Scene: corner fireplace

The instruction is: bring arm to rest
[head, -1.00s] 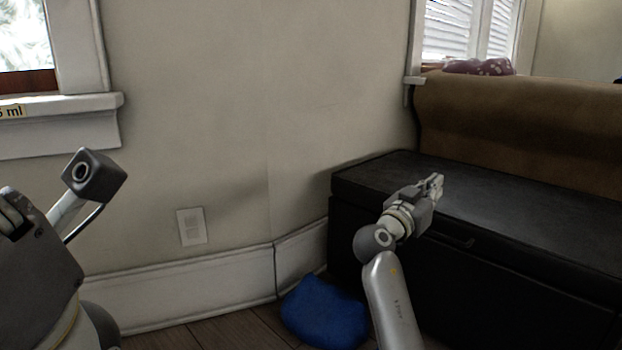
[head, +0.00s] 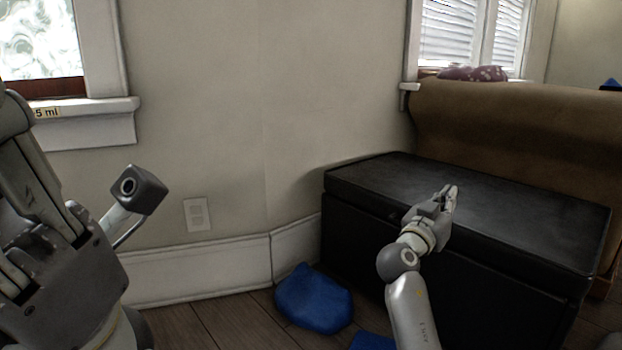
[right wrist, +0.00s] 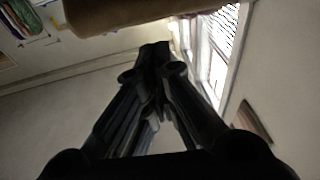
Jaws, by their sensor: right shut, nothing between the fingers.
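My right gripper (head: 449,194) is in the head view, in front of the black chest. Its fingers are together and nothing is between them. In the right wrist view my right gripper's fingertips (right wrist: 155,48) meet at the top middle, with no object held. My left arm fills the left edge of the head view. The left gripper's fingers cannot be made out.
A black chest (head: 540,215) stands against the wall, with a brown sofa (head: 510,120) behind it. A blue cushion-like thing (head: 313,300) lies on the wooden floor (head: 215,325). A windowsill (head: 90,108) is at upper left.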

